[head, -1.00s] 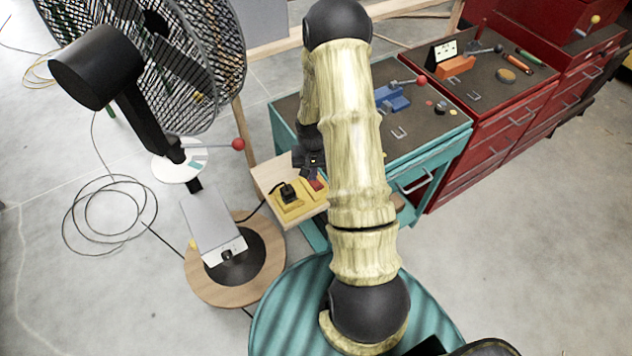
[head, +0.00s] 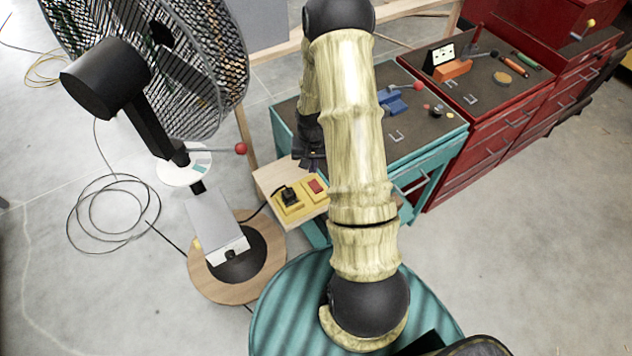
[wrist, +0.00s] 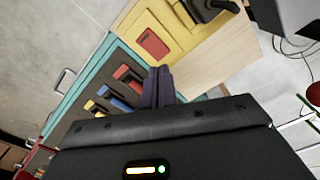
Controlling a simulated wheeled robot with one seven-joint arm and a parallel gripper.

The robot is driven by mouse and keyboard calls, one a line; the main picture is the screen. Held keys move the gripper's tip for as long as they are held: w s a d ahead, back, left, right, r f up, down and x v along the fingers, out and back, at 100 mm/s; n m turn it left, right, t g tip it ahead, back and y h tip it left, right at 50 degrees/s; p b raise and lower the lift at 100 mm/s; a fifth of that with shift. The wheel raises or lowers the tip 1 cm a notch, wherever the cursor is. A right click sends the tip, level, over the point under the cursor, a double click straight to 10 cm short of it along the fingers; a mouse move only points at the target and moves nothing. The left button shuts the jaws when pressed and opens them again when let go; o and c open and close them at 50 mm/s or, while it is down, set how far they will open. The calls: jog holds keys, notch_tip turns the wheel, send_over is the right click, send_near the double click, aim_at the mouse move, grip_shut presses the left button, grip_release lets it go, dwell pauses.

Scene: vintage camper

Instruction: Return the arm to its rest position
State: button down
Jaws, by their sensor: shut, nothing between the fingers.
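My gripper (head: 312,163) is at the end of my arm, which reaches forward over the teal cabinet. In the wrist view its dark fingers (wrist: 159,75) are together with nothing between them. It is apart from the yellow switch box (head: 300,203), just beyond it in the head view. That box carries a red button (head: 315,186) and a black knob or plug (head: 289,194) with a cable. The red button also shows clear of the fingers in the wrist view (wrist: 152,44). My upper arm hides part of the cabinet top.
A large fan (head: 190,60) stands at the left, close to my arm. The teal cabinet (head: 425,155) holds a blue clamp-like item (head: 392,103). A red cabinet (head: 500,135) stands to its right. Bare floor (head: 540,260) lies at the lower right.

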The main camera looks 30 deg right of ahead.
jog(key=shift+r+p, duration=0.3)
jog(key=shift+r, duration=0.35)
jog(key=s+a+r+n+t+b, duration=0.1)
jog(key=s+a+r+n+b, duration=0.1)
jog(key=s+a+r, duration=0.4)
jog(key=s+a+r+n+t+b, duration=0.1)
jog(key=s+a+r+n+b, duration=0.1)
jog(key=s+a+r, duration=0.4)
notch_tip(320, 180, up, 5)
jog(key=shift+s+a+f+n+t, duration=0.2)
jog(key=shift+s+a+n+t, duration=0.1)
jog(key=shift+a+n, duration=0.45)
dwell(0.3)
